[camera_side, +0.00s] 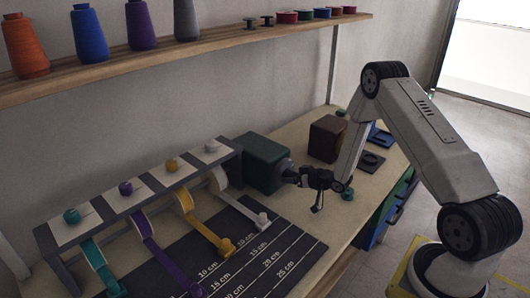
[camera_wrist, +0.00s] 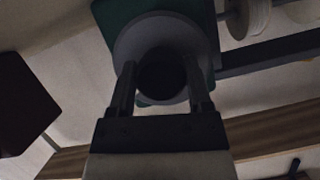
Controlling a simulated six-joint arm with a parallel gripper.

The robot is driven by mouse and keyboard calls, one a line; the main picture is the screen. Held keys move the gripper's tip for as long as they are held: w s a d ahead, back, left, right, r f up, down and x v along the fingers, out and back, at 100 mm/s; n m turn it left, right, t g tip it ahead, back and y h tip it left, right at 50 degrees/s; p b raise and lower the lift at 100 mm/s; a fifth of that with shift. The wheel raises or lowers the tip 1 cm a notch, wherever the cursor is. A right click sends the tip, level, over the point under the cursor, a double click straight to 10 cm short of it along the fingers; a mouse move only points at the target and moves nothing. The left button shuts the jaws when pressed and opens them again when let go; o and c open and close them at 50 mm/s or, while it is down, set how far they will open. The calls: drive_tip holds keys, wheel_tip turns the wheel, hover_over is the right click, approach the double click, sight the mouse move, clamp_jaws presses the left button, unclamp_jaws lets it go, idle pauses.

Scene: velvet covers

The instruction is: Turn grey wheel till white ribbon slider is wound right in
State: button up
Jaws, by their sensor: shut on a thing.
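The grey wheel (camera_side: 285,165) sits on the right face of a dark green box (camera_side: 258,152) at the rack's far end. In the wrist view, the wheel (camera_wrist: 127,40) is a broad grey disc with a dark round centre. My gripper (camera_side: 292,177) is level with it; its two fingers (camera_wrist: 162,75) stand on either side of that centre, shut on the wheel. The white ribbon slider (camera_side: 263,218) lies on the dark measuring mat, at the end of a white ribbon (camera_side: 238,205) drawn out from its spool (camera_side: 218,179). The slider is well away from the spool.
Yellow (camera_side: 227,247), purple (camera_side: 196,291) and teal (camera_side: 117,290) sliders lie out on their ribbons. A shelf (camera_side: 190,55) runs above.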

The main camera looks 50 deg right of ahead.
drive_tip(key=m+y, duration=0.2)
drive_tip(key=m, duration=0.2)
drive_tip(key=shift+t+y, duration=0.3)
drive_tip(key=m+t+y, duration=0.1)
drive_tip(key=m+y, duration=0.1)
drive_tip(key=m, duration=0.2)
drive_tip(key=shift+m, duration=0.3)
idle(0.4)
drive_tip(key=o, duration=1.3)
drive_tip(key=shift+s+d, duration=0.1)
drive_tip(key=shift+s, duration=0.05)
drive_tip(key=shift+v, duration=3.8)
